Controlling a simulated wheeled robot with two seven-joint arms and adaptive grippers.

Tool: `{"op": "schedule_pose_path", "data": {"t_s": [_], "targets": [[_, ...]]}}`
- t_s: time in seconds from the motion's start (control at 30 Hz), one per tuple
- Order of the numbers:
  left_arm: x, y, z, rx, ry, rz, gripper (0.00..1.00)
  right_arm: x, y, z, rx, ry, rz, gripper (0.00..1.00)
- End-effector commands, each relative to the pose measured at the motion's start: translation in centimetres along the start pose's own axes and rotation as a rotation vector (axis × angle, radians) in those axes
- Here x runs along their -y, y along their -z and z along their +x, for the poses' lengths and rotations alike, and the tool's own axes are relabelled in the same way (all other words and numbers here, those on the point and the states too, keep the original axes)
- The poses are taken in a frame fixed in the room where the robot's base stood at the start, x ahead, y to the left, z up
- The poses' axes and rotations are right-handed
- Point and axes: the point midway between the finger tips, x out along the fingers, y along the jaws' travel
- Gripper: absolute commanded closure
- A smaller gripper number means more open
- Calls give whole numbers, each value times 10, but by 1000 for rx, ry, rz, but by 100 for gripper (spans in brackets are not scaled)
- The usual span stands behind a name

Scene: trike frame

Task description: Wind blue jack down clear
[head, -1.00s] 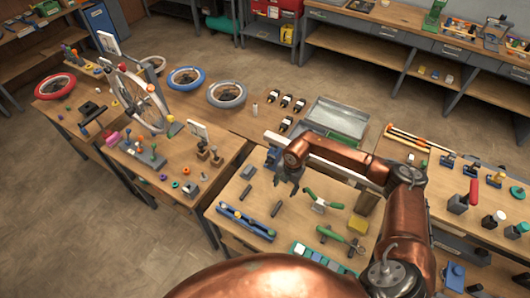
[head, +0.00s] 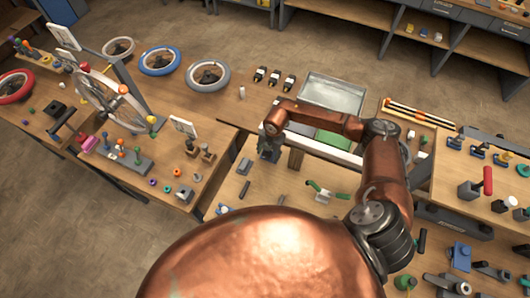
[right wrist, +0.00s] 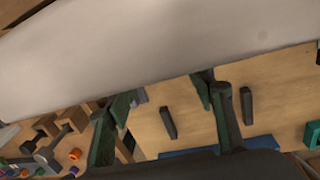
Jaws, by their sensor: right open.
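My right gripper (head: 268,152) is at the left end of a long pale beam (head: 335,152), over the middle table. In the right wrist view its two dark green fingers (right wrist: 165,98) are apart, with nothing between them; the pale beam (right wrist: 150,55) fills the top of that view. A dark blue-grey shape at the beam's end is mostly hidden by the gripper, and I cannot tell whether it is the blue jack. A blue block-like part (head: 460,256) sits at the lower right, well away from the gripper. My left gripper is not in view.
A green-handled tool (head: 325,192) and small dark bars (head: 244,190) lie on the middle table. A grey metal tray (head: 334,92) stands behind the beam. A wheel on a stand (head: 108,102) is at the left. My copper arm covers much of the front.

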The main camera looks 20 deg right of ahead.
Motion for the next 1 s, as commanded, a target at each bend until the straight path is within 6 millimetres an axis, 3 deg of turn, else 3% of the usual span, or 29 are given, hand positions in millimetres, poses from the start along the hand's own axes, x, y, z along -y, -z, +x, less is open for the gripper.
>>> {"op": "schedule_pose_path", "data": {"t_s": [0.1, 0.3, 0.37, 0.53, 0.6, 0.87, 1.0], "targets": [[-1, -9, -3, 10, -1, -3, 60, -7, -3, 19, -6, 6, 2, 50], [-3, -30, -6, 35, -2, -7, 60, -12, -6, 35, -8, 10, -2, 50], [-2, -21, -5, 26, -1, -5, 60, -12, -6, 35, -8, 10, -2, 50], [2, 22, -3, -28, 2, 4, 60, -11, -6, 35, -7, 9, -2, 50], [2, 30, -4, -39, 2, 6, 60, -12, -6, 35, -8, 10, -2, 54], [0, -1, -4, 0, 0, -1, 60, -12, -6, 35, -8, 10, -3, 72], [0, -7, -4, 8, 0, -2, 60, -13, -6, 34, -8, 9, -3, 82]]}}
